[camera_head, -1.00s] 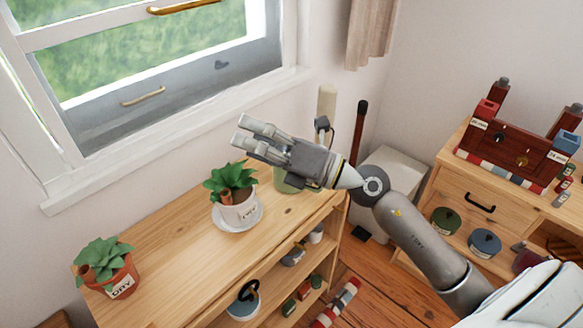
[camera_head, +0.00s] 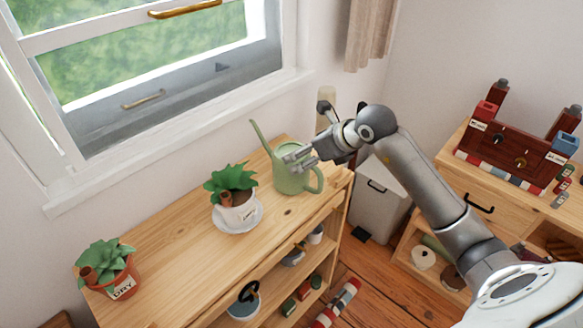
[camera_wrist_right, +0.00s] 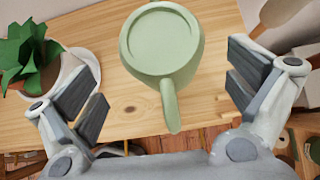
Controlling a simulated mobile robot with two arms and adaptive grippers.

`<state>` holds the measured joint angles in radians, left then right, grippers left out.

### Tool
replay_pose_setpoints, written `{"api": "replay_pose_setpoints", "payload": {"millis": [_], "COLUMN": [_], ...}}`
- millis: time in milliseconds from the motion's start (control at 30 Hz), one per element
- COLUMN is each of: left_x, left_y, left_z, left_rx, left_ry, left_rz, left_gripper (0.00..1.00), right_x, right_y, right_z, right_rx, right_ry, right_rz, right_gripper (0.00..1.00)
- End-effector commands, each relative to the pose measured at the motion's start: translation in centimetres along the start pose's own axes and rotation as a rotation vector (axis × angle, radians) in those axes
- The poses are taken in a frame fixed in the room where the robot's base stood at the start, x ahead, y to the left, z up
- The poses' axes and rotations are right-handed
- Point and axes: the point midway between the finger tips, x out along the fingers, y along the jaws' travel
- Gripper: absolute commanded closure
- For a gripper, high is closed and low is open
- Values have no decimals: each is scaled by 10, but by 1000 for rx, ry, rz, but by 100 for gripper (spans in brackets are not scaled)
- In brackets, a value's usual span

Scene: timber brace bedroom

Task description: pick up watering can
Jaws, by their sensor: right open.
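The green watering can (camera_head: 287,180) stands upright on the wooden shelf top (camera_head: 180,255), its long spout up and to the left and its handle to the right. My right gripper (camera_head: 290,160) is in front of and above the can in the head view. In the right wrist view the can (camera_wrist_right: 162,45) lies between and beyond the two spread fingers of my right gripper (camera_wrist_right: 170,85), its handle pointing toward the gripper. The fingers are open, with visible gaps to the can on both sides. My left gripper is not in view.
A potted plant in a white pot (camera_head: 238,212) on a saucer stands close left of the can. A plant in a terracotta pot (camera_head: 118,282) stands farther left. The window sill (camera_head: 170,145) runs behind. A grey bin (camera_head: 378,205) stands right of the shelf.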

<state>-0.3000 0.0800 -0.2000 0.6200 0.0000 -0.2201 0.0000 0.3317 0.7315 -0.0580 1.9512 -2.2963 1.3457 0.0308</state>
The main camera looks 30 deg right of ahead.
Motion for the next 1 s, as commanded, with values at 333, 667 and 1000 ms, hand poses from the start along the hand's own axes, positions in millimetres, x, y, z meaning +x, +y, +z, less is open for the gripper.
{"api": "replay_pose_setpoints", "payload": {"millis": [333,667,1000], "left_x": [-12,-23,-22], "left_y": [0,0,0], "left_z": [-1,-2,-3], "left_rx": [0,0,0], "left_ry": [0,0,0], "left_rz": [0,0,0], "left_gripper": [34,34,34], "right_x": [32,70,72], "right_y": [0,-2,-2], "right_z": [-1,-4,-5], "right_rx": [3,0,-1], "right_ry": [0,-2,-2], "right_rz": [3,2,2], "right_gripper": [0,0,12]}}
